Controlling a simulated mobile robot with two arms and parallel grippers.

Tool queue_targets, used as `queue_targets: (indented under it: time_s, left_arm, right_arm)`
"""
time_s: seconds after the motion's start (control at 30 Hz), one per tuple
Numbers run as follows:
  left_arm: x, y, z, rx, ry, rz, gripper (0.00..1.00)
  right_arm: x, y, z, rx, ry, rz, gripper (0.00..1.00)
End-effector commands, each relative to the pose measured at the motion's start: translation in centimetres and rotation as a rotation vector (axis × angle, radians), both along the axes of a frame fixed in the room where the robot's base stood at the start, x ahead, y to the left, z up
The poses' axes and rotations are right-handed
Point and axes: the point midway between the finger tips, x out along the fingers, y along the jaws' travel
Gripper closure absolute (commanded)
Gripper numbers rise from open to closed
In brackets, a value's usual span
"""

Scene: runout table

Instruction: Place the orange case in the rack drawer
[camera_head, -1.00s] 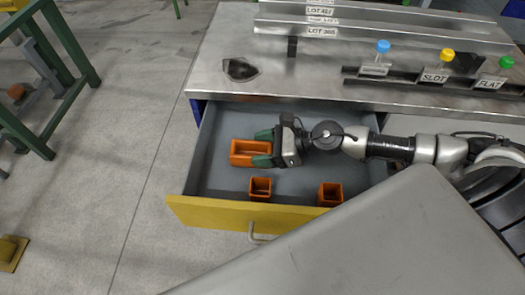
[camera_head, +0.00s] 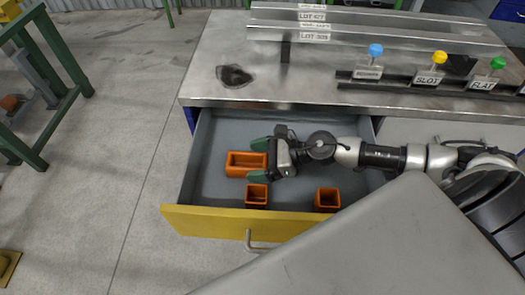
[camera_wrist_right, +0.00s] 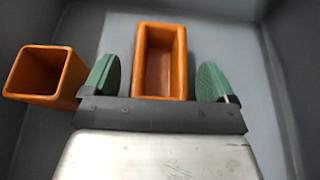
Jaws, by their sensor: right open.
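An orange case (camera_head: 243,172), a long open box, lies inside the open rack drawer (camera_head: 222,131) at its left part. It also shows in the right wrist view (camera_wrist_right: 160,62), between the fingers with a gap on each side. My right gripper (camera_head: 261,160) is open, its green fingertips beside the near end of the case. In the right wrist view the gripper (camera_wrist_right: 158,80) holds nothing. My left gripper is not in view.
Two smaller orange boxes stand at the drawer's front, one on the left (camera_head: 256,195) and one on the right (camera_head: 327,199). The yellow drawer front (camera_head: 205,222) bounds them. The metal table top (camera_head: 300,80) lies behind. A grey panel (camera_head: 400,250) covers the lower right.

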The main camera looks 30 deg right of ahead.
Motion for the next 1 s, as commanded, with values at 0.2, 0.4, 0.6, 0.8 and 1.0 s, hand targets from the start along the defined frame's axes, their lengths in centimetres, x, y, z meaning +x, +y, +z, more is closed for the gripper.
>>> queue_targets:
  time_s: [0.2, 0.4, 0.6, 0.8, 1.0]
  left_arm:
    - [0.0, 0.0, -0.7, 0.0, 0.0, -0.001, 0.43]
    - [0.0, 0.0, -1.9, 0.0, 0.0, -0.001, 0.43]
    - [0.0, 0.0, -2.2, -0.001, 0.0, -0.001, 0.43]
    - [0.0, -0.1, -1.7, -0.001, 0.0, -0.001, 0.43]
    - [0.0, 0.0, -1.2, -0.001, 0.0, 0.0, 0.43]
  right_arm:
    - [-1.0, -1.7, 0.5, -0.004, 0.003, -0.002, 0.13]
    - [-2.8, -4.5, 1.9, -0.004, 0.005, -0.002, 0.13]
    - [-4.0, -6.4, 3.1, -0.003, 0.007, -0.003, 0.13]
    - [-4.9, -7.9, 4.1, 0.0, 0.007, -0.001, 0.13]
    - [-5.6, -9.0, 4.7, 0.0, 0.004, -0.002, 0.13]
